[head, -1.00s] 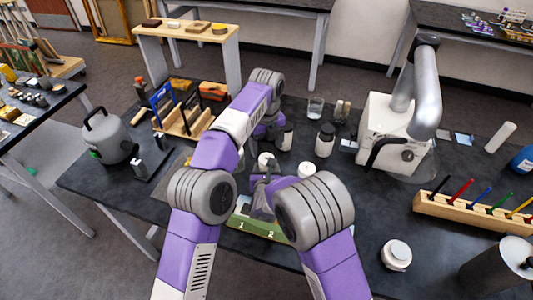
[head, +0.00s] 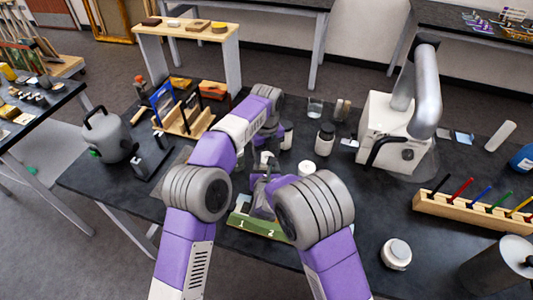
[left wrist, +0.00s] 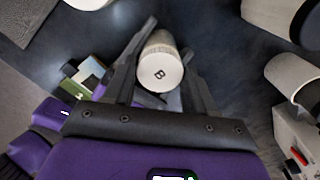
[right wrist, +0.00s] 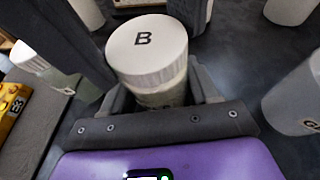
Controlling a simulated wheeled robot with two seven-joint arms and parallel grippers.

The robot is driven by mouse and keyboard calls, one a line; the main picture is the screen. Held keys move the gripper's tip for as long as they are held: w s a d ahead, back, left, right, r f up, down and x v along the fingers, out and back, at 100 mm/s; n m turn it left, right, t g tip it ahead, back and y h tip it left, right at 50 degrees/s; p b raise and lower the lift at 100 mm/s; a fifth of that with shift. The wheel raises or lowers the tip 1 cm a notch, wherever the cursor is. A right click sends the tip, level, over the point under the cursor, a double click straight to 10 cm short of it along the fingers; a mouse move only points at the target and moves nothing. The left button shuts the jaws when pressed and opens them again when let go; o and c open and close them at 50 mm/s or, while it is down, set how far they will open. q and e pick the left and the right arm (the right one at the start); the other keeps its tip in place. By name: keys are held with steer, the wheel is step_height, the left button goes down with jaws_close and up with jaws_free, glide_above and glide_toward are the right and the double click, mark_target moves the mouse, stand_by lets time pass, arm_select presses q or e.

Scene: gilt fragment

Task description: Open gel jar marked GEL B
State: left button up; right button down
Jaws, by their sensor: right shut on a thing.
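The jar with a white ribbed lid marked B (right wrist: 148,45) stands upright between the fingers of my right gripper (right wrist: 160,92), which is shut on its body below the lid. In the left wrist view the same B lid (left wrist: 160,70) lies between the spread fingers of my left gripper (left wrist: 168,60), which looks open with dark gaps beside the lid. In the head view the jar (head: 265,158) is small and partly covered by my grippers. The jar's front label is hidden.
A green tray marked 1 and 2 (head: 258,226) is in front of my right gripper. A white machine (head: 395,135) is further right.

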arm_select(q)
steer(key=shift+c, duration=1.4)
steer(key=n, duration=1.6)
steer(key=shift+r+n, duration=0.1)
steer(key=shift+n, duration=0.3)
steer(key=n, duration=0.3)
steer(key=shift+n, duration=0.4)
steer(key=n, duration=0.5)
steer(key=shift+n, duration=0.4)
steer(key=n, duration=0.3)
steer(key=shift+n, duration=0.4)
steer(key=n, duration=0.7)
steer(key=shift+n, duration=0.4)
steer(key=n, duration=0.5)
